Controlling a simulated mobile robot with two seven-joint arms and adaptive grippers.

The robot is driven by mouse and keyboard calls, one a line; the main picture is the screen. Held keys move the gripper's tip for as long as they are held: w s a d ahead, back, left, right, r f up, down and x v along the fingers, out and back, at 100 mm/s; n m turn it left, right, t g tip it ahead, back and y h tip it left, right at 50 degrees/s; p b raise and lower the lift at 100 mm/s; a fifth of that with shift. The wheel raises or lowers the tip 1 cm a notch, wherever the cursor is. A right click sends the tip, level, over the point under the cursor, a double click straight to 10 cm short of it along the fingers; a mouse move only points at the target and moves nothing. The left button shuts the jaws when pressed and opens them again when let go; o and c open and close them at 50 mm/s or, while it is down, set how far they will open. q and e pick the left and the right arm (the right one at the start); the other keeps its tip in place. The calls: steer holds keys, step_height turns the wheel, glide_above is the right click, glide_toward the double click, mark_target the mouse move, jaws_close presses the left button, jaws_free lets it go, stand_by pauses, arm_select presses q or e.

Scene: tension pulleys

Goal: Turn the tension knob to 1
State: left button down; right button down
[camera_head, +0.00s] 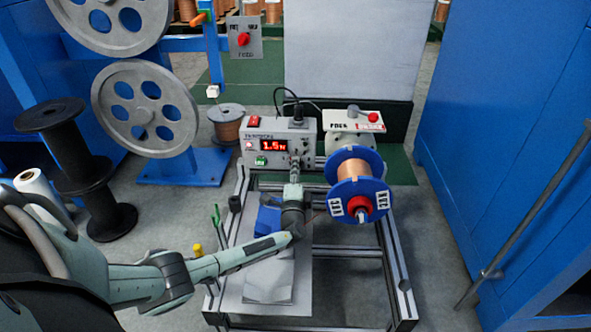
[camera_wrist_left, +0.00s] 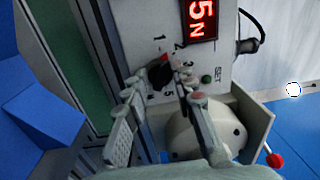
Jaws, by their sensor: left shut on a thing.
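The grey tension control box (camera_head: 310,130) stands on the frame, and its red display (camera_head: 274,146) reads 1.5N. In the left wrist view the display (camera_wrist_left: 200,20) appears sideways and partly cut off. The dark tension knob (camera_wrist_left: 160,72) is on the box face, with small printed numbers around it. My left gripper (camera_head: 296,163) is at the right part of the box front. In the left wrist view its fingers (camera_wrist_left: 165,82) straddle the knob and are shut on it. The fingers hide part of the knob, and its exact pointing is hard to read. My right gripper is not in view.
A blue-flanged copper spool (camera_head: 347,200) is just right of my left gripper. A green button (camera_wrist_left: 207,78) is close beside the fingers. A blue cabinet (camera_head: 500,120) stands at the right.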

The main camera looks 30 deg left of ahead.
arm_select(q)
steer(key=shift+n, duration=2.1)
steer(key=c, duration=1.2)
jaws_free()
steer(key=shift+s+d, duration=0.1)
steer(key=v, duration=1.2)
steer(key=shift+d, duration=0.1)
